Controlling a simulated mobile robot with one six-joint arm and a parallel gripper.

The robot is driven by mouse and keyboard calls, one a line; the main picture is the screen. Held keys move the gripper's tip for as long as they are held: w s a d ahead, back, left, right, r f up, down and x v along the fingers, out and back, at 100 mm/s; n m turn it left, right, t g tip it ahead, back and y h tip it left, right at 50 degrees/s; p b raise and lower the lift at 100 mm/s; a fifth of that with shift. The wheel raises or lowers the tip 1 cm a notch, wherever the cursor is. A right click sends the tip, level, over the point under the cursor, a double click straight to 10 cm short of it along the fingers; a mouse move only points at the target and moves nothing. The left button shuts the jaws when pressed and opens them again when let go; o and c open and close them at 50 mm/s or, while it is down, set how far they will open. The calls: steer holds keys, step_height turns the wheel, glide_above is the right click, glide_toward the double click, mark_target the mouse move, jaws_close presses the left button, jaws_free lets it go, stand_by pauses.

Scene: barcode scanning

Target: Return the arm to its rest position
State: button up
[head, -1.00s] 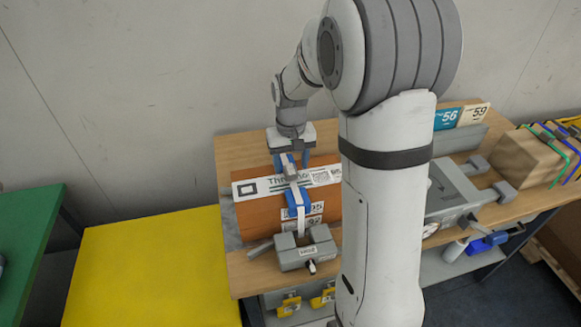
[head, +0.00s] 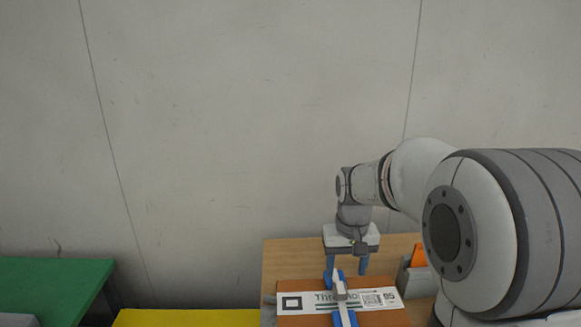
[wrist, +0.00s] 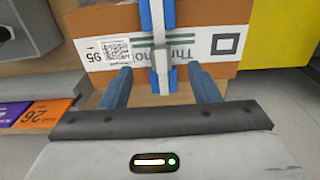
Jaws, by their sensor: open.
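My gripper (head: 347,268) is open and empty at the far side of a brown box, its blue fingers pointing down. The box (head: 398,318) lies on the wooden table and carries a white label strip with print and a code. A blue and grey clamp (head: 339,290) lies across the label. In the wrist view, my two fingertips (wrist: 160,76) are spread either side of the clamp's grey bar, near the edge of the box (wrist: 205,12). I cannot tell whether they touch anything. The near part of the box is cut off in the head view.
The wooden table (head: 290,255) stands close to the wall. A yellow surface (head: 185,318) and a green one (head: 50,280) lie to its left. A grey holder with an orange card (head: 419,256) is right of my gripper; purple and orange number cards (wrist: 55,110) show in the wrist view.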

steer(key=s+r+t, duration=0.2)
steer(key=s, duration=1.7)
steer(key=shift+t, duration=0.3)
